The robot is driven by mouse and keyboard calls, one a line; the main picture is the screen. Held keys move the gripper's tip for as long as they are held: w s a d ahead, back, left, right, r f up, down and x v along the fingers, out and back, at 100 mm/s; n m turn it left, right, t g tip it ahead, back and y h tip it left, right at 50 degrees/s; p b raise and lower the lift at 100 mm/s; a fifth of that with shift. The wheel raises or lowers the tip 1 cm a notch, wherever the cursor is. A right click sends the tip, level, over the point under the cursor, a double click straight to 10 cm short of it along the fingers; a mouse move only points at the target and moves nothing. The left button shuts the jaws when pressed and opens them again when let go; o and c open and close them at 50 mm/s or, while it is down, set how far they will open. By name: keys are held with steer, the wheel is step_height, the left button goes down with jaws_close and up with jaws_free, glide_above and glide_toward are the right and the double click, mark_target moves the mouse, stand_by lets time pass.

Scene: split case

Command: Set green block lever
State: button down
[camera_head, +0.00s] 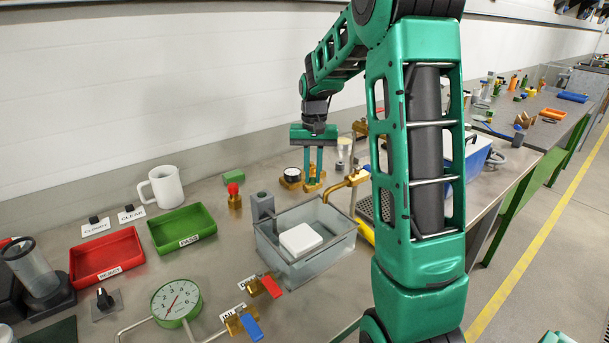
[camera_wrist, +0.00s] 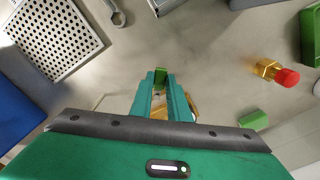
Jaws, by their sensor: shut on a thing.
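My gripper (camera_head: 313,180) reaches straight down at the back of the bench, onto a brass valve block (camera_head: 311,187) beside a small round gauge (camera_head: 292,174). In the wrist view my gripper (camera_wrist: 162,86) has its two green fingers around a small green lever (camera_wrist: 160,74), and it is shut on it. Part of the brass block (camera_wrist: 184,106) shows beside and behind the fingers. In the head view I cannot tell the lever from the fingers, and its exact angle is not clear.
A clear basin (camera_head: 330,245) with a white block stands in front, under a brass spout (camera_head: 345,184). A brass fitting with a red knob (camera_head: 234,191), a green block (camera_head: 233,175), a white mug (camera_head: 162,188) and red (camera_head: 106,255) and green (camera_head: 182,229) trays are to the left.

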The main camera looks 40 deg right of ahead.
steer(key=shift+s+d+r+n, duration=0.1)
steer(key=shift+d+n, duration=0.35)
steer(key=shift+n, duration=0.85)
steer(key=shift+d+n, duration=0.45)
steer(key=shift+n, duration=0.85)
steer(key=shift+s+d+r+n, duration=0.1)
steer(key=shift+d+n, duration=0.35)
steer(key=shift+n, duration=0.85)
steer(key=c, duration=1.7)
jaws_free()
steer(key=shift+c, duration=0.2)
steer(key=shift+o, duration=0.3)
steer(key=shift+f, duration=0.1)
